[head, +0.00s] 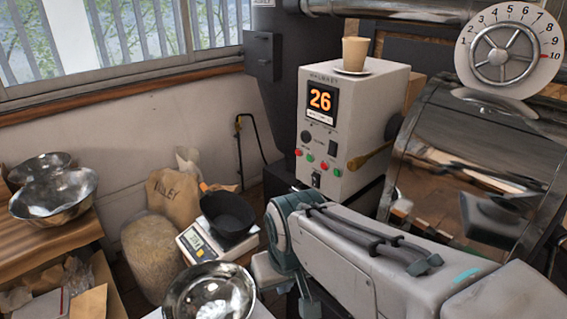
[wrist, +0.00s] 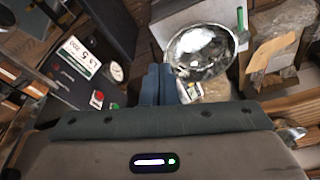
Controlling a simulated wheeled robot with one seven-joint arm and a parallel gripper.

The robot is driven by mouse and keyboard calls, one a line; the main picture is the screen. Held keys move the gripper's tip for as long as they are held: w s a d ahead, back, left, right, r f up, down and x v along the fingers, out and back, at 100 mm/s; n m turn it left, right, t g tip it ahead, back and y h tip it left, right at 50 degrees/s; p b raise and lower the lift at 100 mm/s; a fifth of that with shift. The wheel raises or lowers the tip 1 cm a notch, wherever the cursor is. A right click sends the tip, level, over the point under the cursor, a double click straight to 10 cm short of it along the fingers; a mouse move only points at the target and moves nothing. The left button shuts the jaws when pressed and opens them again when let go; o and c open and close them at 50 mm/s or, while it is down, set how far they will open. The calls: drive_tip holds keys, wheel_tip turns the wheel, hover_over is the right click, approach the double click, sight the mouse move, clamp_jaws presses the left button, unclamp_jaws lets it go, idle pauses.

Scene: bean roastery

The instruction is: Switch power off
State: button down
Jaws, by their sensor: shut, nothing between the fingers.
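The pale control box (head: 381,108) stands at the centre of the head view with a lit orange "26" display. Below the display are a round black knob, a small black switch (head: 333,148), and red and green buttons. Another black rocker switch (head: 316,179) sits near the lower edge of its front. I cannot tell which switch is the power or which way each is set. My gripper (wrist: 158,72) shows in the wrist view with its fingers together and empty. It points down toward the floor area, apart from the box; in the head view my arm is in front and below the box.
A cup (head: 355,53) on a saucer stands on the box. The roaster drum and numbered dial (head: 502,52) are at right. A scale (head: 197,246) with a black pan, a metal bowl (head: 210,293) and sacks (head: 173,198) lie left. A dark panel (wrist: 69,69) with a gauge and buttons shows in the wrist view.

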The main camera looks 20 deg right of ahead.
drive_tip(key=w+d+f+n+t+p, duration=0.1)
drive_tip(key=w+d+f+n+t, duration=0.2)
drive_tip(key=w, duration=0.7)
drive_tip(key=w+f+n+t+p, duration=0.2)
drive_tip(key=w+n, duration=0.3)
drive_tip(key=w, duration=0.4)
drive_tip(key=w+d+f+n+t+h+p, duration=0.2)
drive_tip(key=w+d+n+t+h, duration=0.5)
drive_tip(key=n, duration=0.9)
drive_tip(key=w+d+t+p, duration=0.1)
drive_tip(key=w+d, duration=0.2)
drive_tip(key=w, duration=0.1)
drive_tip(key=shift+w+f+n, duration=0.25)
drive_tip(key=shift+f+n, duration=0.05)
drive_tip(key=shift+n, duration=0.1)
drive_tip(key=shift+d, duration=0.15)
